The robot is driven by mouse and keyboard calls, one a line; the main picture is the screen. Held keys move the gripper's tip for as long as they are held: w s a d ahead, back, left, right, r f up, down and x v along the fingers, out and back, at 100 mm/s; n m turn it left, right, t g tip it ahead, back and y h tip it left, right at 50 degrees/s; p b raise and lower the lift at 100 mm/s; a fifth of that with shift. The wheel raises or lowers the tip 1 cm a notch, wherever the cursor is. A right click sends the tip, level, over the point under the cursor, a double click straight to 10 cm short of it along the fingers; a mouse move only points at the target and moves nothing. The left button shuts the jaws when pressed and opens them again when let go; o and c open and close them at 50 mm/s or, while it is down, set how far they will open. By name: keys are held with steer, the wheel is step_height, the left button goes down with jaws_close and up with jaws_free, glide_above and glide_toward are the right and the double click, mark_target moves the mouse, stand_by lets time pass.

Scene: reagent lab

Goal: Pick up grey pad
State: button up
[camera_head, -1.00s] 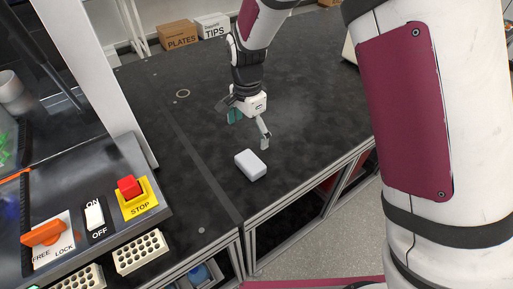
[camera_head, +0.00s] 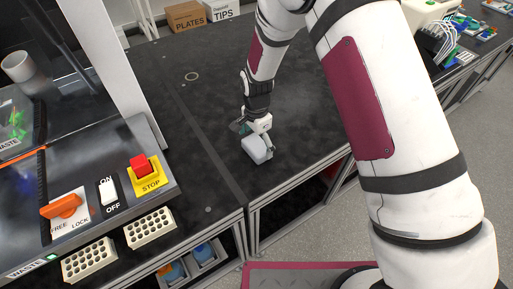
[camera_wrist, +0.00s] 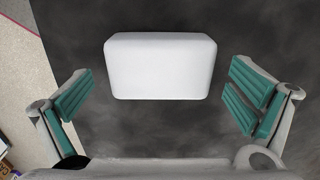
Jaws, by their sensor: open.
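The grey pad (camera_head: 257,150) is a small pale block with rounded edges, lying on the black bench top near its front edge. In the wrist view the pad (camera_wrist: 160,66) lies between and ahead of the two teal-padded fingers, with a gap on each side. My gripper (camera_head: 258,138) is right at the pad in the head view and partly covers it. My gripper (camera_wrist: 158,103) is open, with nothing held. Whether a finger touches the pad cannot be told from the head view.
A control panel with a red stop button (camera_head: 140,163) and an orange knob (camera_head: 62,206) stands at the left. White perforated racks (camera_head: 149,228) sit below it. Cardboard boxes (camera_head: 186,16) stand at the back. The bench top around the pad is clear.

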steer(key=shift+f, duration=0.75)
steer(key=shift+c, duration=0.6)
steer(key=c, duration=1)
steer(key=shift+o, duration=0.2)
steer(key=shift+r, duration=0.15)
steer(key=shift+r, duration=0.5)
step_height(320, 180, up, 2)
steer(key=shift+w+r+b, duration=0.1)
steer(key=shift+b, duration=0.2)
steer(key=s, duration=0.5)
steer(key=s+r, duration=0.1)
steer(key=s, duration=1)
steer(key=shift+s+d+r, duration=0.1)
steer(key=shift+d+r, duration=0.1)
steer(key=shift+r, duration=0.1)
